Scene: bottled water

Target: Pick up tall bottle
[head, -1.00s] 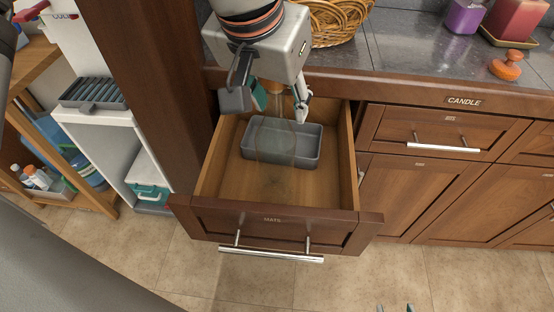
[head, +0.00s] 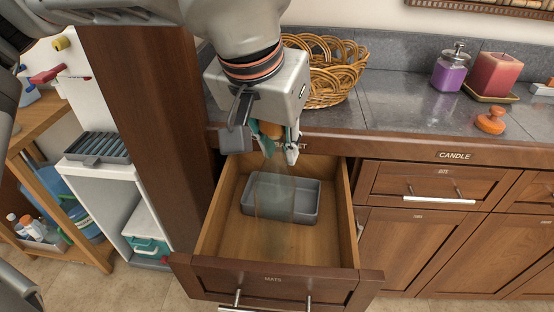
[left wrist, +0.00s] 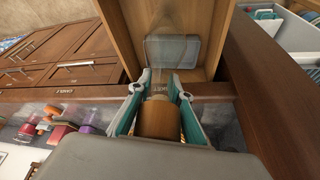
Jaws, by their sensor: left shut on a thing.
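A tall clear glass bottle (head: 271,205) with an orange-brown stopper hangs below my left gripper (head: 277,150) in the head view, over the open drawer. The glass is see-through, so its lower end is hard to place against the drawer. My left gripper is shut on the bottle near its top, with one finger on each side. In the left wrist view, the stopper (left wrist: 160,120) sits between the teal-padded fingers (left wrist: 159,84), and the clear body (left wrist: 170,47) reaches away beyond them. My right gripper is not in view.
The open wooden drawer (head: 212,238) holds a grey tray (head: 309,203). On the counter above stand a wicker basket (head: 338,72), a purple soap dispenser (head: 449,76), a red candle (head: 495,74) and an orange object (head: 491,121). A dark wooden post (head: 145,110) rises at left.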

